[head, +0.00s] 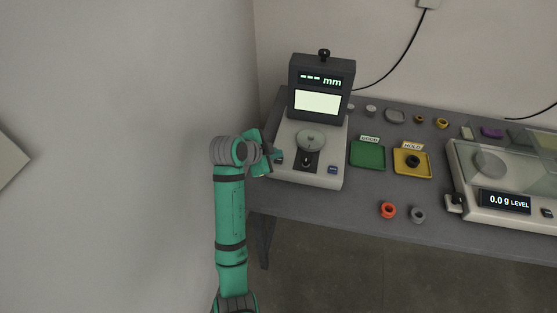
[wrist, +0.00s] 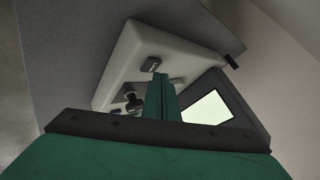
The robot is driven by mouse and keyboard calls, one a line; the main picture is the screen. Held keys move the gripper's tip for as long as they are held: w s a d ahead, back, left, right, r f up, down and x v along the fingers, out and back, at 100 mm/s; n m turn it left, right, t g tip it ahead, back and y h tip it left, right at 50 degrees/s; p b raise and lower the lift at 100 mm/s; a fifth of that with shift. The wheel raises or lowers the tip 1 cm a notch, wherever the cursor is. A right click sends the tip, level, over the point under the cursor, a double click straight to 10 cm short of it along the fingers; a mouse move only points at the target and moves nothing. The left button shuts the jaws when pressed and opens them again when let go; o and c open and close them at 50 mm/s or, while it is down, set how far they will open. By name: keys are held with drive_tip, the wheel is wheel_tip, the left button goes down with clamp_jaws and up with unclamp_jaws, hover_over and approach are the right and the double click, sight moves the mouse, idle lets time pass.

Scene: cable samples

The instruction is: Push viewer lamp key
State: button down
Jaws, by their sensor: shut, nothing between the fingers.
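The viewer (head: 312,180) is a pale base with a dark upright head, a lit white screen (head: 318,101) and a "--- mm" readout, on the left end of the table. A blue key (head: 332,170) sits at its front right. In the wrist view a small dark key (wrist: 152,64) shows on the viewer's base; I cannot read a label on either key. My gripper (head: 277,154) is shut and empty, at the viewer's left edge. In the wrist view its fingers (wrist: 160,80) point at the base, just below the dark key, and hide part of the stage. Contact cannot be told.
An orange ring (head: 388,210) and a grey ring (head: 418,215) lie near the front edge. A balance (head: 470,180) stands further right. A wall is close on the left.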

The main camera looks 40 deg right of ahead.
sight(276, 162)
drive_tip(key=shift+f, duration=0.1)
drive_tip(key=shift+f, duration=0.35)
idle(0.6)
drive_tip(key=shift+r, duration=0.45)
idle(0.3)
drive_tip(key=shift+r, duration=3)
